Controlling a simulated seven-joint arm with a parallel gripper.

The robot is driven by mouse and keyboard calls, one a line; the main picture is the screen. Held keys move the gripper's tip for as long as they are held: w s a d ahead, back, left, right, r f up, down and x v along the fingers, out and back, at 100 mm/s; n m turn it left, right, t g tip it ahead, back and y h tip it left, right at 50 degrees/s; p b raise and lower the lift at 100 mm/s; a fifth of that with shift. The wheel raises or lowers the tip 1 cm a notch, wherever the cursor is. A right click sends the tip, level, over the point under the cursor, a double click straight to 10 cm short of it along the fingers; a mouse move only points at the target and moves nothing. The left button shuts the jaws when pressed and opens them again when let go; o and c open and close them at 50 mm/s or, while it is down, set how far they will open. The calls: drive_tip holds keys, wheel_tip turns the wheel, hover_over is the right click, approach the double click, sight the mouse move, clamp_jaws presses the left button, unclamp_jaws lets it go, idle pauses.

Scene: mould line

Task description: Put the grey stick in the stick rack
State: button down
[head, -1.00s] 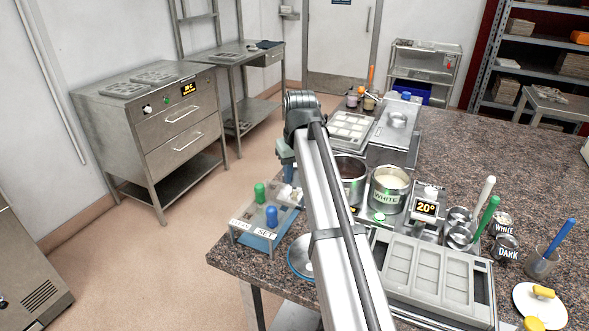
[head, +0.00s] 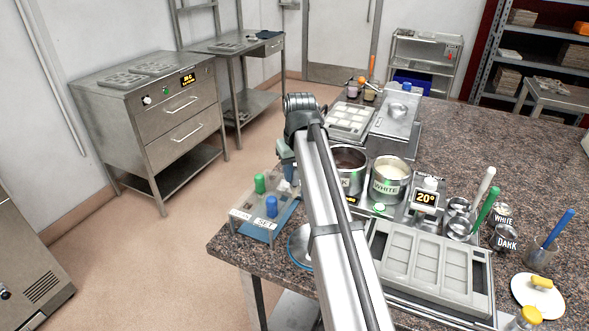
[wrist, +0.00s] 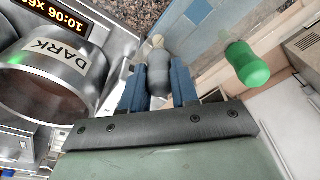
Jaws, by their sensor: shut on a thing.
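In the wrist view, my gripper (wrist: 159,75) has its blue fingers closed on the grey stick (wrist: 157,60), whose rounded grey body shows between them. The stick rack (head: 262,234) stands at the near left table corner in the head view, clear-sided with a blue base and labels. It holds a green stick (head: 259,183) and a blue stick (head: 271,206). The green stick (wrist: 247,65) shows right of my gripper in the wrist view, beside blue panels. In the head view my arm hides most of my gripper, which is just right of the rack; the held stick's lower end is hidden.
A DARK pot (wrist: 58,75) is close left of my gripper in the wrist view. A WHITE pot (head: 390,180) and a grey mould (head: 427,262) lie right of my arm. A blue-rimmed round dish (head: 299,246) is by the table's front edge. The right tabletop has bare granite.

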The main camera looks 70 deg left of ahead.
drive_tip(key=shift+c, duration=1.9)
unclamp_jaws()
drive_tip(key=shift+r, duration=0.15)
drive_tip(key=shift+r, duration=3.4)
